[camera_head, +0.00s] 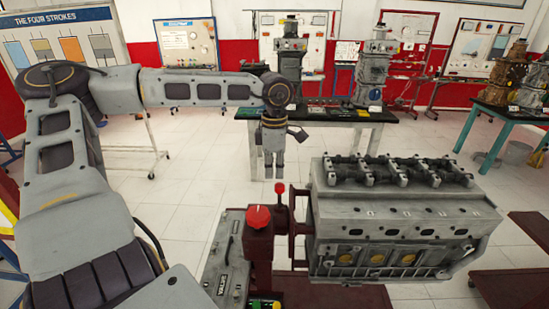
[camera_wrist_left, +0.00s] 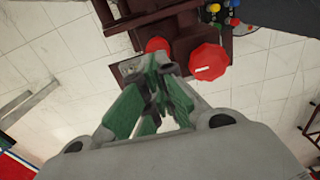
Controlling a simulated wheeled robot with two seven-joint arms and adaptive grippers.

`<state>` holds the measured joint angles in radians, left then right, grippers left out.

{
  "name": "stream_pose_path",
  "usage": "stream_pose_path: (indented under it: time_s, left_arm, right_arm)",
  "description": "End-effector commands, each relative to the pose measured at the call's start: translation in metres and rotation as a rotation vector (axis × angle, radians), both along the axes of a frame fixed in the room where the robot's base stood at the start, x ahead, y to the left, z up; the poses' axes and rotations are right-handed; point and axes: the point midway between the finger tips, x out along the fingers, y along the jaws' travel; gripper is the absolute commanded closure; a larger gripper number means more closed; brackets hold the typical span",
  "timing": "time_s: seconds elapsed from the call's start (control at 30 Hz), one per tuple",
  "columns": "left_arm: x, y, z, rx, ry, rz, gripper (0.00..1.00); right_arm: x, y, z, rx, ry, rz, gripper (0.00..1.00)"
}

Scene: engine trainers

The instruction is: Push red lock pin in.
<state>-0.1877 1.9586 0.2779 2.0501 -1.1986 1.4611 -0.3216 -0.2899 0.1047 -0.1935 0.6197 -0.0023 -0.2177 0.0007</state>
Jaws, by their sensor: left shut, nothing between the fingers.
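The red lock pin (camera_head: 280,188) shows as a small red knob on a stem at the left end of the engine stand's dark red bracket. It also shows in the left wrist view (camera_wrist_left: 157,44), just past my fingertips and partly hidden by them. My left gripper (camera_head: 274,172) points down and is shut and empty. In the head view it appears just above the pin; whether it touches the pin I cannot tell. Its green-padded fingers (camera_wrist_left: 163,70) fill the middle of the left wrist view. My right gripper is not in view.
The grey engine block (camera_head: 400,220) is to the right. A table (camera_head: 328,114) stands behind, with open floor between.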

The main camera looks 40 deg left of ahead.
Motion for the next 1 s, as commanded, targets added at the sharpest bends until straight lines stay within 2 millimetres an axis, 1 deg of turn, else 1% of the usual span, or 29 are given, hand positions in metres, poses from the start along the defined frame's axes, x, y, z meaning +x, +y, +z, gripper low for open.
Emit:
stream_pose_path:
  time_s: [0.1,0.23,0.4,0.77,1.0]
  left_arm:
    - [0.000,0.000,-0.012,-0.001,0.002,0.000,1.00]
    - [-0.001,0.000,-0.020,-0.001,0.002,0.001,1.00]
    - [0.000,0.000,-0.024,0.000,0.000,0.001,1.00]
    - [0.000,0.000,-0.025,0.000,0.000,0.000,1.00]
    - [0.000,0.000,-0.036,0.000,0.000,0.000,1.00]
  right_arm:
    - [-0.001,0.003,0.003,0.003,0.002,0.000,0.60]
    - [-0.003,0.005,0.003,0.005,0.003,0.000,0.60]
    - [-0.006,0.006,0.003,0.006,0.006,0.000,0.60]
    - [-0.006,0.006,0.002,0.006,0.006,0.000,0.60]
    - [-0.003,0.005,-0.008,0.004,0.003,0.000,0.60]
